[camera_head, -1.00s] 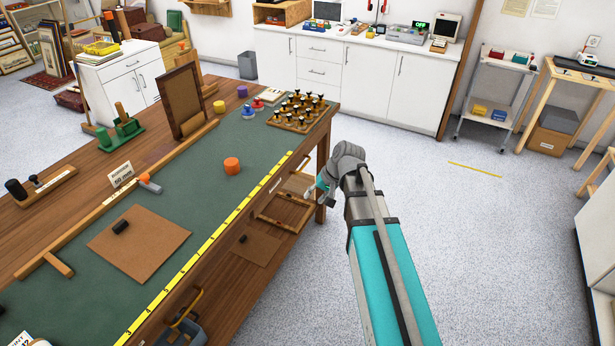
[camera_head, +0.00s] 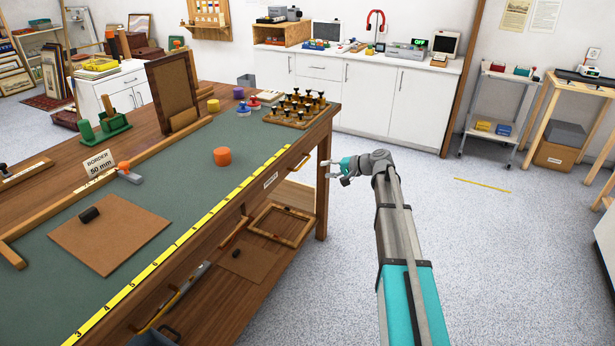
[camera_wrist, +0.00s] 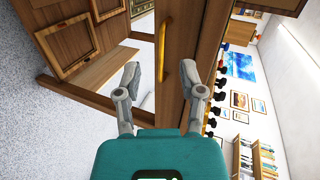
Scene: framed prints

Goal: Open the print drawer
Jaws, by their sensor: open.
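The drawer (camera_head: 255,198) is a wooden front under the workbench top, with a white label (camera_head: 271,180) and a brass handle (camera_head: 299,163). It looks shut, flush with the bench. The fingers look apart from the handle. The label's wording is too small to read surely.
The bench leg (camera_head: 322,195) stands close left of my gripper. A wooden frame (camera_head: 254,218) lies on the lower shelf. The bench top bears a yellow ruler (camera_head: 180,241), a brown board (camera_head: 108,232) and stamps (camera_head: 296,107). The floor (camera_head: 480,250) to the right is clear.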

